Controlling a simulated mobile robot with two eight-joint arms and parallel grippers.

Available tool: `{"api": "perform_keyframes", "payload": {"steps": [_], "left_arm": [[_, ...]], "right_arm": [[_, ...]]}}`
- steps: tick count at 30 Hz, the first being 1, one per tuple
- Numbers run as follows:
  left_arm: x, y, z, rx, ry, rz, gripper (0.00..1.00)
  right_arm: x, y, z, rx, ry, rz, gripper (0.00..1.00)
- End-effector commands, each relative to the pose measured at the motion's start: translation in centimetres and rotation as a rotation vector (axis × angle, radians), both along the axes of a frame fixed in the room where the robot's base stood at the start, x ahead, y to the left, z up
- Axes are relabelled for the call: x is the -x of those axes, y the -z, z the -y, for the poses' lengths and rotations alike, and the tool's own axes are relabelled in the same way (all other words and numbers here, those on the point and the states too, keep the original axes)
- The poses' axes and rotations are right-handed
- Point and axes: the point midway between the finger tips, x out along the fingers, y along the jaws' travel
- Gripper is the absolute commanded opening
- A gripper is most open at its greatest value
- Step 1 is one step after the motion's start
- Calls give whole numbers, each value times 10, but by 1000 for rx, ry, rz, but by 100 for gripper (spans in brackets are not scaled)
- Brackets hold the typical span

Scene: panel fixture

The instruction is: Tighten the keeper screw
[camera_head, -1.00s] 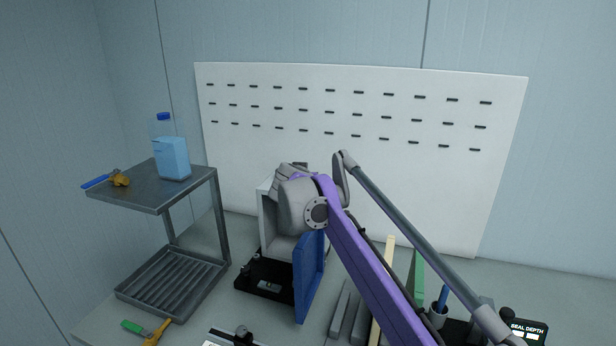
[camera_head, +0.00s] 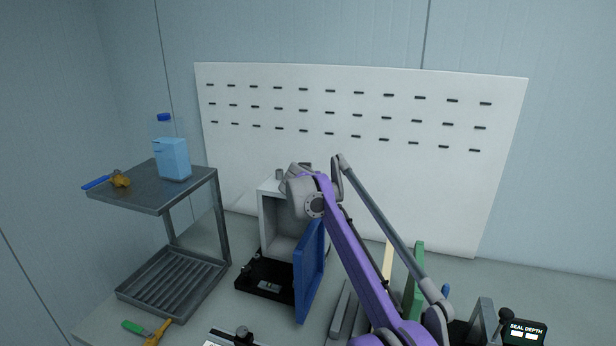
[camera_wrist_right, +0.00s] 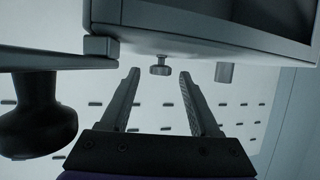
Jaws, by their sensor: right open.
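A grey box (camera_head: 266,215) with its blue door (camera_head: 309,270) swung open stands on a black base at the middle of the bench. In the right wrist view, a small knobbed screw (camera_wrist_right: 160,66), which looks like the keeper screw, sticks out from the grey box's face (camera_wrist_right: 190,42). My right gripper (camera_wrist_right: 157,85) is open, its two fingers on either side of the screw's line, with visible gaps. Whether the fingers reach it in depth cannot be told. In the head view my right wrist hides the fingers and the screw. My left gripper is not in view.
A short grey post (camera_wrist_right: 224,72) stands beside the screw, near one finger. A large dark knob (camera_wrist_right: 38,120) is at the left of the wrist view. A two-level rack (camera_head: 150,190) with a bottle (camera_head: 172,158) stands left. The pegboard (camera_head: 360,130) is behind.

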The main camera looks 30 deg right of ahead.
Motion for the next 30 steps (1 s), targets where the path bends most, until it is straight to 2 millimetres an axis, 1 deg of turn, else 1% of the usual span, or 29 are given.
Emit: {"api": "perform_keyframes", "payload": {"steps": [1, 5, 6, 8, 9, 10, 11, 17, 22, 26, 30], "left_arm": [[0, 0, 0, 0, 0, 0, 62], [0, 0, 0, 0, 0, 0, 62], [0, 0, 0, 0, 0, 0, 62], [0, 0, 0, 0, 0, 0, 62], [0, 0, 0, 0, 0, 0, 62], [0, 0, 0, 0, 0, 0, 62], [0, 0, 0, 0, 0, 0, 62], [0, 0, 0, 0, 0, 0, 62], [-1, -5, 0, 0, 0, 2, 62], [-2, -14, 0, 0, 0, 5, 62], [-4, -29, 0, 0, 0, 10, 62]], "right_arm": [[0, 0, 0, 0, 0, 0, 57], [0, 0, 0, 0, 0, 0, 34], [0, 0, 0, 0, 0, 0, 26], [0, 0, 0, 0, 0, 0, 16], [0, 0, 0, 0, 0, 0, 8], [0, 0, 0, 0, 0, 0, 3], [0, 0, 0, 0, 0, 0, 0], [0, 0, 0, 0, 1, 0, 0], [-1, -1, -2, 0, 25, 0, 0], [-2, -2, -3, 1, 76, -1, 0], [-5, -4, -5, 0, 167, 1, 0]]}}
